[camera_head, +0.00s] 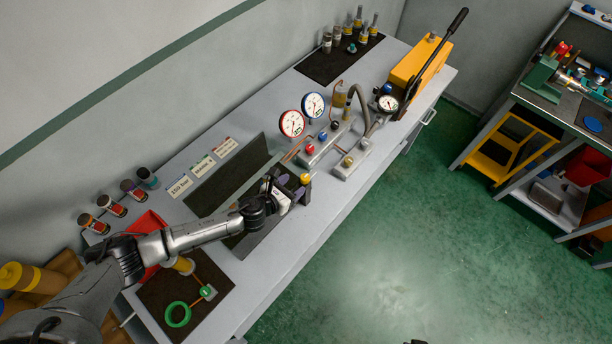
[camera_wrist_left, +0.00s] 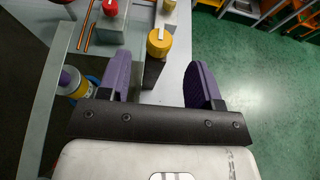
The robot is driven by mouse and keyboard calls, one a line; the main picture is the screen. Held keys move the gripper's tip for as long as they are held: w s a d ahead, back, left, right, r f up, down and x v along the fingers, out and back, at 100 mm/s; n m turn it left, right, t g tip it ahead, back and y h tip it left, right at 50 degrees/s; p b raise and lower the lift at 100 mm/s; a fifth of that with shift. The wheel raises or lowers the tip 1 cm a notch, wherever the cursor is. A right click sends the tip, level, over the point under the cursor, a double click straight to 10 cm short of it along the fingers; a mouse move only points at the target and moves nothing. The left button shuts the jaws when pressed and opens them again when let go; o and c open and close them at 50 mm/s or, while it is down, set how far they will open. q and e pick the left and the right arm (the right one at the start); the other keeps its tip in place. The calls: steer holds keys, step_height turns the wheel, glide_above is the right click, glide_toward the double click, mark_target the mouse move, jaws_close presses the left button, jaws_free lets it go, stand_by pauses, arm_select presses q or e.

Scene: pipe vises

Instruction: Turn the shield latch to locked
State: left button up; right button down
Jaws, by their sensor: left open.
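A yellow round knob with a white pointer bar, which looks like the shield latch (camera_head: 304,178), stands on a dark post at the bench's front part. In the left wrist view the knob (camera_wrist_left: 159,46) is ahead of and between the two purple fingers, with clear space on both sides. Its white bar points roughly away from the gripper. My left gripper (camera_head: 291,188) is open and empty, just short of the knob. It also shows in the left wrist view (camera_wrist_left: 160,80). A thin shield panel (camera_head: 251,186) runs beside the arm.
Red and blue gauges (camera_head: 292,123) and valve blocks (camera_head: 324,142) with coloured knobs stand beyond the latch. A yellow hand pump (camera_head: 417,62) is at the far end. A red bin (camera_head: 147,224) is near my left arm. The floor in front is clear.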

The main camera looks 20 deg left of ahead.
mark_target(305, 177)
arm_select(q)
steer(key=x, duration=0.5)
steer(key=shift+x, duration=0.9)
steer(key=shift+c, duration=0.3)
steer(key=c, duration=0.9)
steer(key=shift+o, duration=0.2)
